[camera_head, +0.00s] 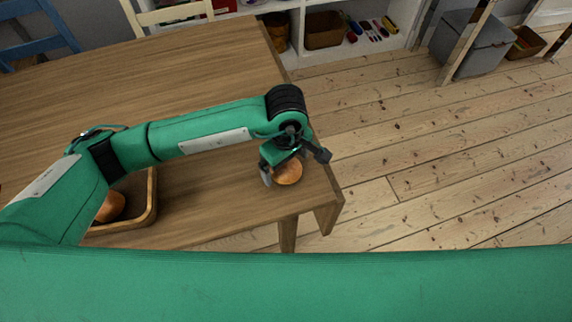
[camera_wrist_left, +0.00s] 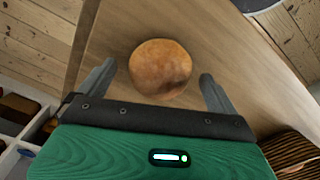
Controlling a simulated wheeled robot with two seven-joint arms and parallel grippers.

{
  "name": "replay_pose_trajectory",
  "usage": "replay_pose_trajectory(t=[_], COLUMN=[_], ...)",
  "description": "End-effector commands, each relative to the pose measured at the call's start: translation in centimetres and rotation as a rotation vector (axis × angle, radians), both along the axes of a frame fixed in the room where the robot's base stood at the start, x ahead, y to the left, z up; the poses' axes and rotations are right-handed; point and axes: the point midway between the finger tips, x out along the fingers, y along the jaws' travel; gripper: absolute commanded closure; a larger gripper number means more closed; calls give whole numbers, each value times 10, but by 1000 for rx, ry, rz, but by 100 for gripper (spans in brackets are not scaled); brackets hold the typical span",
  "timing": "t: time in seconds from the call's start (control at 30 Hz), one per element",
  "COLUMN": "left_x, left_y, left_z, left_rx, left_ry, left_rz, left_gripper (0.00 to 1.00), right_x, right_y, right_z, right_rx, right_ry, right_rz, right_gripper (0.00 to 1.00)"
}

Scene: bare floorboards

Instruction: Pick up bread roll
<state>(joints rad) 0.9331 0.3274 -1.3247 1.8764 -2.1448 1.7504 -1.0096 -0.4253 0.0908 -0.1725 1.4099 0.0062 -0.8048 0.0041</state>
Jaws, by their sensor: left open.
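A round golden-brown bread roll (camera_head: 287,172) sits on the wooden table (camera_head: 215,55) near its right corner. My left gripper (camera_head: 290,170) is over the roll, with its fingers apart. In the left wrist view the bread roll (camera_wrist_left: 160,69) lies between and just beyond the two open fingertips of my left gripper (camera_wrist_left: 158,80), with a gap on each side. The fingers do not touch it. My right gripper is not in view.
A wooden tray (camera_head: 151,205) with another brown round item (camera_head: 111,207) stands at the left, partly hidden by my left arm. A blue chair (camera_head: 38,45) and a cream chair (camera_head: 170,13) stand at the table's far side. Bare floorboards lie right of the table.

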Motion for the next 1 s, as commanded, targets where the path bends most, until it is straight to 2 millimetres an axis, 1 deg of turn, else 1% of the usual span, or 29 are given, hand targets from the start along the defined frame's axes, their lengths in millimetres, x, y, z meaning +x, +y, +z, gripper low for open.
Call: replay_pose_trajectory(t=[0.1,0.33,0.37,0.5,0.57,0.6,1.0], left_x=[0,0,0,0,0,0,0], left_y=[0,0,0,0,0,0,0], left_z=[-9,-11,-10,-10,-10,-10,-7], left_rx=[1,1,1,1,1,1,0], left_ry=[0,-1,-1,-1,-1,-1,-1], left_rz=[1,0,0,0,0,0,0], left_gripper=[4,4,8,36,48,52,52], right_x=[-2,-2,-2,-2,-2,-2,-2], right_y=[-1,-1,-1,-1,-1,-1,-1], right_z=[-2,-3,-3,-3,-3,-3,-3], right_rx=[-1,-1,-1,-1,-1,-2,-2], right_ry=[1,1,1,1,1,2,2], right_rz=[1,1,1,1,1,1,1], right_gripper=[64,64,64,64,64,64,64])
